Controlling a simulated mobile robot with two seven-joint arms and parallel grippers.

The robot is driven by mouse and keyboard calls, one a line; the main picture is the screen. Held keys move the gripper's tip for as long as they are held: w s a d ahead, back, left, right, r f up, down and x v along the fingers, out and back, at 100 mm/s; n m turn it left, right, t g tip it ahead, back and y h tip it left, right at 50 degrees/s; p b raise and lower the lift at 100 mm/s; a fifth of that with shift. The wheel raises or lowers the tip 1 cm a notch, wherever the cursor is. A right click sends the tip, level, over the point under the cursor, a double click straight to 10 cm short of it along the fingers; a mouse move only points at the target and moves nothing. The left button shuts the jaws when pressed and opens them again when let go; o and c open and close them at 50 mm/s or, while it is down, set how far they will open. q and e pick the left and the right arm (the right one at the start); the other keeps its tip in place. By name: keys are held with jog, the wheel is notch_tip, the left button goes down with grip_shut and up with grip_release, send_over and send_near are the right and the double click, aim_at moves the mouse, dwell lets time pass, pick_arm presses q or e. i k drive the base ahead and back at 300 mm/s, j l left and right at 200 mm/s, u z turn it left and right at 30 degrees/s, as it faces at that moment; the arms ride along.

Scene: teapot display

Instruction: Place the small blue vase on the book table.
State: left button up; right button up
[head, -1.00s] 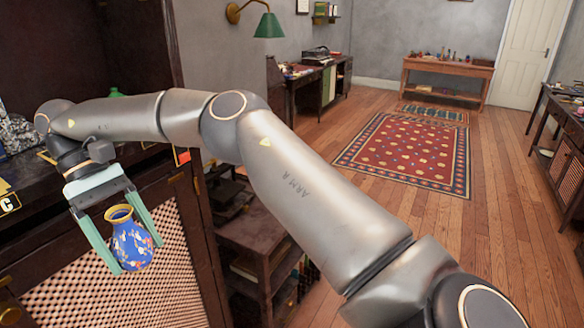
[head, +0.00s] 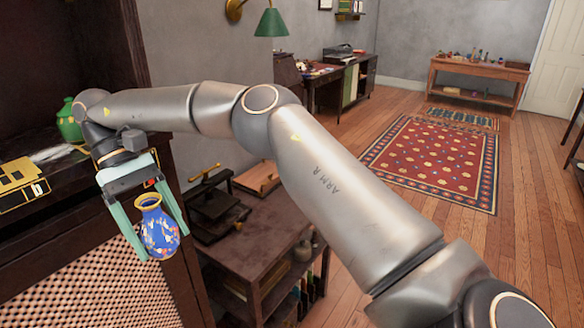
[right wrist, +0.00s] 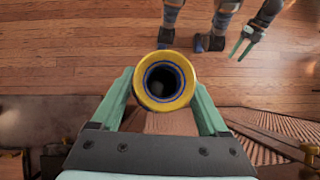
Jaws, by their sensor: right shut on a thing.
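My right gripper (head: 151,227) is shut on the small blue vase (head: 160,232), which has a gold rim and a painted flower pattern. The vase hangs nearly upright between the green fingers, in front of the dark cabinet. In the right wrist view I look down into the mouth of the vase (right wrist: 165,82). A dark wooden table (head: 275,220) with books on its lower shelves, apparently the book table, stands to the right of the vase and lower. My left gripper (right wrist: 236,58) shows small in the right wrist view with its fingers apart; it is outside the head view.
A book press (head: 213,205) and a wooden tray (head: 258,178) occupy the table's back; its front top looks clear. The dark cabinet (head: 80,255) with lattice doors is at left, with a green vase (head: 68,122) on it. A patterned rug (head: 435,160) lies beyond on open floor.

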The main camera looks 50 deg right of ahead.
aim_at(272, 228)
jog(key=l, duration=0.4)
jog(key=i+l, duration=0.1)
jog(key=l, duration=0.25)
jog(key=i+l, duration=0.15)
jog(key=l, duration=0.15)
jog(key=i+l, duration=0.1)
jog(key=l, duration=0.2)
jog(key=i+l, duration=0.15)
jog(key=l, duration=0.15)
